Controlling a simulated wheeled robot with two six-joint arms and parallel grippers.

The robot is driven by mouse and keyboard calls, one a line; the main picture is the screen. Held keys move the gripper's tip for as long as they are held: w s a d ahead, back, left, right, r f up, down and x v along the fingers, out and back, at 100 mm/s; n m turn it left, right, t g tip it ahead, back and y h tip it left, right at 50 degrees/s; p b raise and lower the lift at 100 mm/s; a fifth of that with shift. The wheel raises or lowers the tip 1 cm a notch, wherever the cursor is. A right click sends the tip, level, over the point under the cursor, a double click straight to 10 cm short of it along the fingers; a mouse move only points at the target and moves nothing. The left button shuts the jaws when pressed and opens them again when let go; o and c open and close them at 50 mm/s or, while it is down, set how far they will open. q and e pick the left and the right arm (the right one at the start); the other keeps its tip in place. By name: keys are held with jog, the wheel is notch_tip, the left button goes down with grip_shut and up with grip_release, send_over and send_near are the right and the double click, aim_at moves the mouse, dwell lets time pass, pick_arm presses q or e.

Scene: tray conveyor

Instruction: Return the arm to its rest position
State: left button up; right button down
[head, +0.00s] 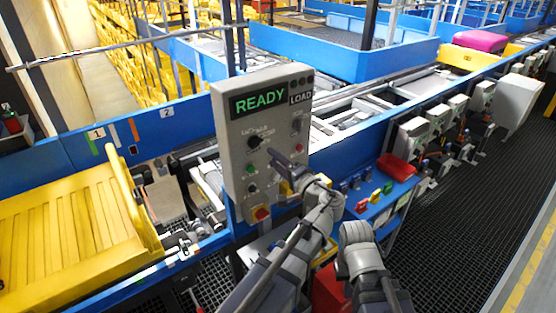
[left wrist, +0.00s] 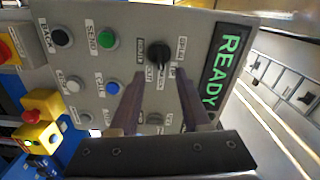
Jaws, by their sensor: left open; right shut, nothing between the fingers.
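My left gripper (head: 275,160) is in front of the grey control panel (head: 232,125), its fingers pointing at the panel face. In the left wrist view the gripper (left wrist: 159,78) is open, its two fingers apart with nothing held. A black selector knob (left wrist: 158,53) lies just beyond and between the fingertips; whether they touch it I cannot tell. The knob also shows in the head view (head: 253,142), left of the fingertips. The panel display (head: 258,101) reads READY in green, with LOAD beside it. My right arm (head: 360,255) shows at lower centre; its fingers are not visible.
A yellow tray (head: 75,240) sits on the conveyor at left. A blue shelf (head: 385,205) with a red bin (head: 397,167) stands right of the panel. A yellow box with a red button (left wrist: 38,136) is beside the panel. Dark grated floor (head: 455,220) is open at right.

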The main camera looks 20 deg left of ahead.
pick_arm(q)
jog(key=s+a+f+n+g+h, duration=0.2)
jog(key=s+f+g+h, duration=0.25)
jog(key=f, duration=0.45)
jog(key=s+a+f+n+g+h, duration=0.1)
jog(key=s+f+n+g+h, duration=0.25)
jog(key=s+f, duration=0.45)
jog(key=s+d+f+m+g+h+b, duration=0.1)
jog(key=s+d+f+m+h+b, duration=0.1)
jog(key=s+d+f+b, duration=0.2)
jog(key=s+d+f+m+g+h+b, duration=0.1)
jog(key=s+d+f+g+h+b, duration=0.1)
jog(key=d+f+b, duration=0.6)
jog(key=s+d+f+h, duration=0.1)
jog(key=s+d+f, duration=0.1)
jog(key=d+f, duration=0.2)
jog(key=shift+s+d+f+m, duration=0.3)
jog(key=shift+d+f+m, duration=0.05)
jog(key=shift+f, duration=0.35)
